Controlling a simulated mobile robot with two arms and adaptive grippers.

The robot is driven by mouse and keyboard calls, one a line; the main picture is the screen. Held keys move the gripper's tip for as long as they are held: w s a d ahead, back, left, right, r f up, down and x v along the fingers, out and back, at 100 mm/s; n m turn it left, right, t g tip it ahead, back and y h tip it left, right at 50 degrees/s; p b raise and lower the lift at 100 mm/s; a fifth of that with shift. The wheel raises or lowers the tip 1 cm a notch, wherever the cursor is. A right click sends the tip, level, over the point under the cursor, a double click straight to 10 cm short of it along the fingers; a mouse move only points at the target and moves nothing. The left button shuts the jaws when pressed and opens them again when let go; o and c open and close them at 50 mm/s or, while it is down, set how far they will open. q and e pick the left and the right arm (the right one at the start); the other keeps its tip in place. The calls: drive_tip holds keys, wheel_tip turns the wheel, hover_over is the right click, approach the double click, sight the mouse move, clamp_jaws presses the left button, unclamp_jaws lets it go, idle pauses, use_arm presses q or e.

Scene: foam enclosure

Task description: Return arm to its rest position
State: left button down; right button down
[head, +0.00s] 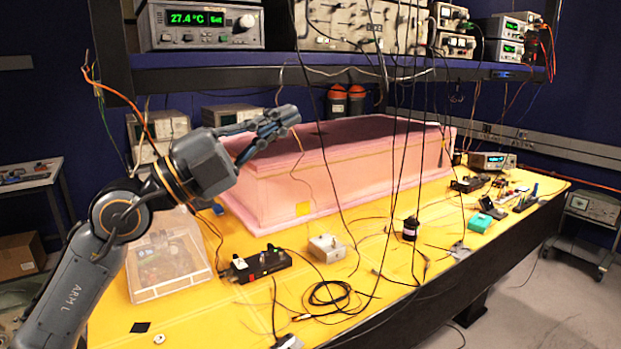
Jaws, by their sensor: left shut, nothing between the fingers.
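My left arm comes in from the lower left in the head view. Its gripper (277,121) is shut and empty, pointing right. It is in front of the upper left part of the pink foam enclosure (290,188) as seen from here. I cannot tell how far above or in front of the foam it is. The foam enclosure is a long pink box with a dark top, standing on the yellow table (210,322). My right gripper is not in view.
A clear plastic case (170,262) stands below my left arm. A black box (257,265), a white block (326,248) and loose cables lie on the table. A shelf of instruments (300,73) spans the back, with cables hanging down in front of the foam.

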use_arm(q)
drive_tip(key=w+a+f+n+t+y, duration=0.1)
drive_tip(key=a+f+n+t+y, duration=0.5)
drive_tip(key=a+f+n+y, duration=0.6)
drive_tip(key=a+f+n+t+y, duration=0.5)
drive_tip(key=f+n+t+y, duration=0.35)
drive_tip(key=n, duration=0.75)
drive_tip(key=s+a+f+n+g+y, duration=0.1)
drive_tip(key=s+a+f+g+y, duration=0.1)
drive_tip(key=f+g, duration=0.5)
drive_tip(key=s+a+f+n+g+y, duration=0.1)
drive_tip(key=s+a+f+g, duration=0.15)
drive_tip(key=f, duration=0.95)
drive_tip(key=s+d+f+m+g+h, duration=0.1)
drive_tip(key=s+d+f+g+h, duration=0.15)
drive_tip(key=s+f+g, duration=0.65)
drive_tip(key=s+d+f+m+g+h, duration=0.1)
drive_tip(key=s+d+f+g, duration=0.2)
drive_tip(key=s+f, duration=1.05)
wheel_tip(320, 180, down, 21)
drive_tip(key=s, duration=0.3)
drive_tip(key=s+a+f+g, duration=0.2)
drive_tip(key=s+a+f, duration=0.1)
drive_tip(key=s+f, duration=1.4)
wheel_tip(320, 180, down, 3)
drive_tip(key=shift+s+r+m+b, duration=0.15)
drive_tip(key=shift+s+m+b, duration=0.15)
drive_tip(key=shift+b, duration=0.1)
